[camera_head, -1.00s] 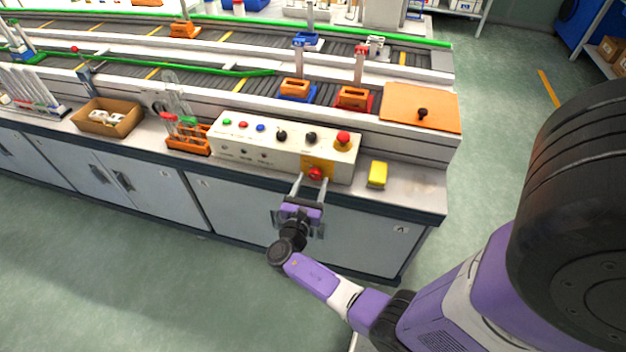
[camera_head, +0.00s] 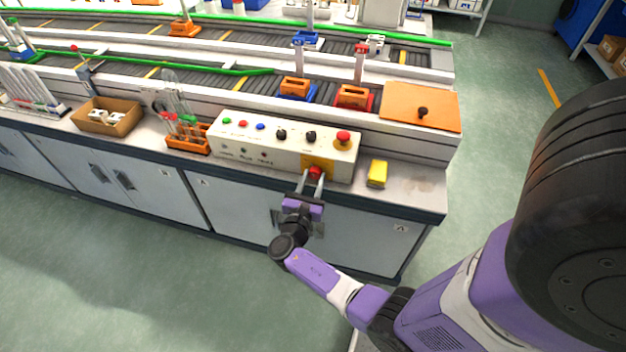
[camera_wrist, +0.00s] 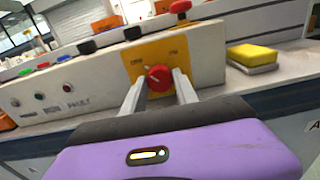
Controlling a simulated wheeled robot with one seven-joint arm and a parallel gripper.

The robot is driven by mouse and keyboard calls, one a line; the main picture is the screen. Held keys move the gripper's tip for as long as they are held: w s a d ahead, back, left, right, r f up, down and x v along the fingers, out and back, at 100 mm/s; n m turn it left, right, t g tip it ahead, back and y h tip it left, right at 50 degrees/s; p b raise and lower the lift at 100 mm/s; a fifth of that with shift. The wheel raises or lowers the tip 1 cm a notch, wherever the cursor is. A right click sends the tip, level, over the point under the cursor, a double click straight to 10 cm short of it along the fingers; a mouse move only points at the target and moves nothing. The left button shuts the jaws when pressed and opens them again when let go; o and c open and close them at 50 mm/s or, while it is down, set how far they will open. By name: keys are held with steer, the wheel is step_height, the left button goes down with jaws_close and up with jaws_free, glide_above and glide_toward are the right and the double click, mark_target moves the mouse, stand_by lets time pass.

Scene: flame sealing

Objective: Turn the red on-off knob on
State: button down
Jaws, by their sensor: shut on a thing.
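The red on-off knob (camera_head: 315,173) sits on a yellow plate (camera_wrist: 141,55) at the right end of the white control panel (camera_head: 243,156). In the wrist view the knob (camera_wrist: 159,77) shows between my two fingers, with a pale mark on its face pointing up and left, toward the left-hand label of the plate. My gripper (camera_head: 311,181) is shut on the knob, with one finger on each side. The wrist view also shows the gripper (camera_wrist: 160,86) from behind. The contact between the fingertips and the knob is partly hidden.
A red mushroom button (camera_head: 343,137) stands on the panel's top right. Black knobs (camera_head: 296,136) and small coloured buttons (camera_head: 243,124) line the top. A yellow block (camera_head: 377,173) lies right of the panel. An orange rack (camera_head: 187,140) stands at its left.

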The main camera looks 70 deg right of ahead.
steer(key=shift+f, duration=0.1)
steer(key=m+b, duration=0.3)
steer(key=m, duration=0.1)
steer(key=shift+f+b, duration=0.15)
steer(key=shift+b, duration=0.2)
steer(key=m+b, duration=0.5)
steer(key=shift+m, duration=0.3)
steer(key=m+b, duration=0.7)
steer(key=m, duration=0.1)
steer(key=shift+b, duration=0.3)
steer(key=shift+r, duration=0.2)
steer(key=c, duration=0.9)
jaws_free()
steer(key=shift+c, duration=0.2)
